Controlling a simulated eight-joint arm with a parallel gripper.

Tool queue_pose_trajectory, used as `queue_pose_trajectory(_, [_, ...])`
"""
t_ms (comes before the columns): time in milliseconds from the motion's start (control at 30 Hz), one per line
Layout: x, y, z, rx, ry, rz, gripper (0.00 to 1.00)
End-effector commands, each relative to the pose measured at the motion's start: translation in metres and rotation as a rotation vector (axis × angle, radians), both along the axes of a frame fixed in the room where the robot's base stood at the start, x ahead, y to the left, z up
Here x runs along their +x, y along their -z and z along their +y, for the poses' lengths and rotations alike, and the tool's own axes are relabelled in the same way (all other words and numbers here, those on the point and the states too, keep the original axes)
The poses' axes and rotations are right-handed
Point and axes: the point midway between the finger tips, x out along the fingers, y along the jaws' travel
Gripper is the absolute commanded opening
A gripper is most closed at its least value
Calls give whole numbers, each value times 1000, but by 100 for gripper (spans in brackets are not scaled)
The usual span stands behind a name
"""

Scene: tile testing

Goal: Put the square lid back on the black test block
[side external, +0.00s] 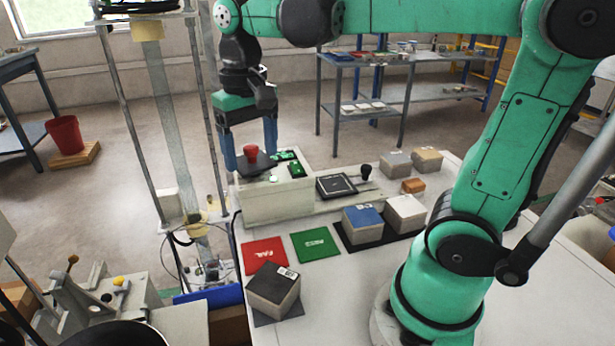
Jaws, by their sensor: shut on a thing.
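My gripper (250,160) has two blue fingers pointing down, over the left end of a long pale bench unit (278,207). It is shut on a dark square lid (256,167) with a red knob (251,151) on top. The lid looks about level; I cannot tell whether it touches anything below. A flat black square block with a pale outline (336,187) lies to the right, beside a black knob (366,172). A dark-topped block with a white label (273,286) stands at the front. I cannot tell which is the test block.
Small green parts (295,169) lie just right of my gripper. Red (264,255) and green (315,244) tiles lie in front. A blue-topped block (362,219) and a white-topped block (405,213) stand on a black mat (378,241). A vertical clear tube (166,125) stands left.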

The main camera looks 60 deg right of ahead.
Motion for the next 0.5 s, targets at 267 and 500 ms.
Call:
queue_pose_trajectory(267, [-23,22,33,1,-196,0,23])
queue_pose_trajectory(500, [-61,66,64,2,-446,-1,23])
